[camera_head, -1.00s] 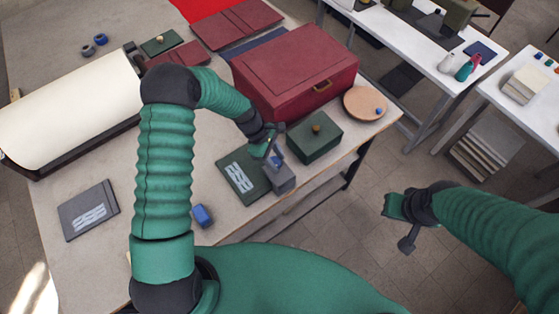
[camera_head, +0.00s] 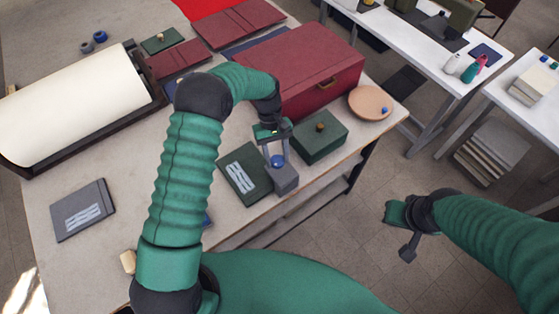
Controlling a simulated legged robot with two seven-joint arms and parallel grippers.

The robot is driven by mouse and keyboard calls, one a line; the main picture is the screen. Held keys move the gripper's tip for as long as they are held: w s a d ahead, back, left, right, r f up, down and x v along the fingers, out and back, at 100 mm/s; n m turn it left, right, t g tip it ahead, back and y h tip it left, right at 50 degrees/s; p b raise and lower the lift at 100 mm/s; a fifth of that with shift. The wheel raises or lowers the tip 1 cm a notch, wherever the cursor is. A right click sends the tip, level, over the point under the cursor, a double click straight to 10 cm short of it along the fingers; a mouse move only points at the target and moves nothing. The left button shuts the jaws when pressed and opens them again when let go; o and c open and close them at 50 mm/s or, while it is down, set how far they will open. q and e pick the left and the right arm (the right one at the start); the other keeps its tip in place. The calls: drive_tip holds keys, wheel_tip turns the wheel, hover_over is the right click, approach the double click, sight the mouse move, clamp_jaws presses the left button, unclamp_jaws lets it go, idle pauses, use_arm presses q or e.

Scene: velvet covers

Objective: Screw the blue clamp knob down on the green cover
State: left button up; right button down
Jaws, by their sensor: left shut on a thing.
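The green cover (camera_head: 238,166) with pale lettering lies flat on the table, its right edge at a grey clamp block (camera_head: 287,180). The blue clamp knob (camera_head: 277,161) sits at the top of that block. My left gripper (camera_head: 277,157) points down over the block, its two fingers on either side of the blue knob and shut on it. The knob's underside and the block's grip on the cover are too small to make out. My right gripper (camera_head: 404,232) hangs over the floor, away from the table; its finger gap is unclear.
A dark green box (camera_head: 320,145) with a brass knob stands just right of the clamp. A large red box (camera_head: 305,65) is behind it, and a round wooden dish (camera_head: 370,103) is at the right edge. A grey cover (camera_head: 83,210) lies at left.

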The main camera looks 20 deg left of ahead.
use_arm(q)
drive_tip(key=shift+w+a+f, duration=0.1)
drive_tip(key=shift+w+a, duration=0.25)
use_arm(e)
drive_tip(key=shift+w+a, duration=0.15)
drive_tip(key=shift+a, duration=0.1)
use_arm(q)
drive_tip(key=shift+s+d+f, duration=0.15)
drive_tip(key=shift+s+d, duration=0.1)
drive_tip(key=shift+s, duration=0.05)
use_arm(e)
drive_tip(key=shift+a, duration=0.1)
use_arm(q)
drive_tip(key=o, duration=1.1)
drive_tip(key=shift+o, duration=1.1)
drive_tip(key=shift+w, duration=0.2)
use_arm(e)
drive_tip(key=shift+w, duration=0.2)
drive_tip(key=shift+f, duration=0.1)
